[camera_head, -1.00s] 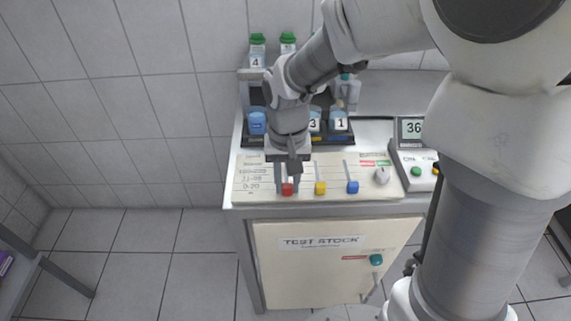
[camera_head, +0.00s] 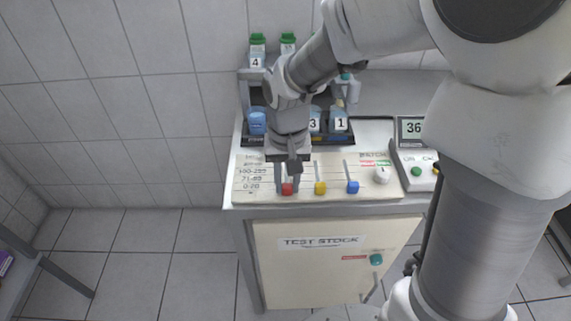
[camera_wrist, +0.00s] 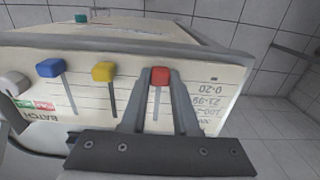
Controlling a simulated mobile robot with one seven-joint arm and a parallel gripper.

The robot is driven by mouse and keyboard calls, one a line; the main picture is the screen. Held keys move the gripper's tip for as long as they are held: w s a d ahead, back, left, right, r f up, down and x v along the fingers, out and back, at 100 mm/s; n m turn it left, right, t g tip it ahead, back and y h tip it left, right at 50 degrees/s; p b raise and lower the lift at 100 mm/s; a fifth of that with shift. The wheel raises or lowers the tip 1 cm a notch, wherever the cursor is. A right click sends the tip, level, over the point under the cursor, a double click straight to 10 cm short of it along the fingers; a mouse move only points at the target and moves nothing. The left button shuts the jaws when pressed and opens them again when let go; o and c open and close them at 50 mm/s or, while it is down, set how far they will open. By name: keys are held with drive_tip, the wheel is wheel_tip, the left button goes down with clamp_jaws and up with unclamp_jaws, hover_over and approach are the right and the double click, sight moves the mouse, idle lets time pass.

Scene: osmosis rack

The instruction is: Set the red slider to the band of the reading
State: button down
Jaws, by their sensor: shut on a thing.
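The red slider (camera_head: 287,189) is at the front end of its slot on the cream panel (camera_head: 377,192), in line with the lowest band, marked 0-20. In the wrist view the red slider (camera_wrist: 160,76) sits between the two fingers of my gripper (camera_wrist: 159,82), which are shut on it. Band labels (camera_wrist: 207,101) are printed beside its slot; 0-20, 21-99 and 100 upward can be partly read. The meter display (camera_head: 412,128) at the right reads 36.
A yellow slider (camera_head: 320,188) and a blue slider (camera_head: 352,187) stand close to the right, also at their front ends. A white knob (camera_head: 382,175) is farther right.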

drive_tip(key=shift+w, duration=0.15)
drive_tip(key=w+p, duration=0.2)
drive_tip(key=w, duration=0.7)
drive_tip(key=shift+d+r, duration=0.1)
drive_tip(key=c, duration=0.6)
unclamp_jaws()
drive_tip(key=shift+c, duration=0.2)
wheel_tip(320, 180, up, 17)
drive_tip(key=p, duration=0.3)
drive_tip(key=shift+r+p, duration=0.15)
drive_tip(key=shift+p, duration=0.15)
drive_tip(key=shift+d+r, duration=0.1)
